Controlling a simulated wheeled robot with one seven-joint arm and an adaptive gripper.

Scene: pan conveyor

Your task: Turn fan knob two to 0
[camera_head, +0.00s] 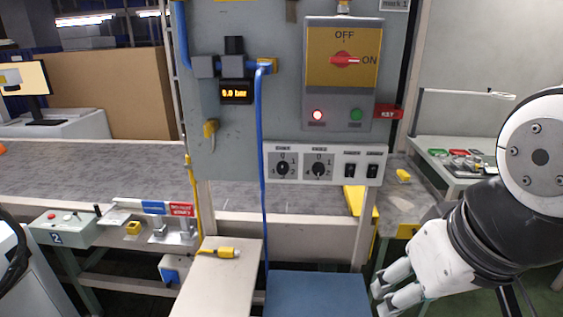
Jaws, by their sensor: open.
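A white control strip (331,151) is on the grey panel in the middle. It carries two black fan knobs with small labels too blurred to read. The left fan knob (283,163) sits on a dial plate at the strip's left. The right fan knob (318,168) is beside it, with a 0 mark and a 1 mark at its top; its exact pointing is too small to tell. My gripper (384,297) is open and empty at the lower right, well below and right of the knobs, fingers pointing left and down. It touches nothing that I can see.
Two black rocker switches (361,170) are right of the knobs. Above is a yellow plate with a red rotary switch (344,60) pointing to ON. A blue hose (261,130) hangs just left of the strip. A blue surface (316,295) and a pale board (216,283) lie below.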

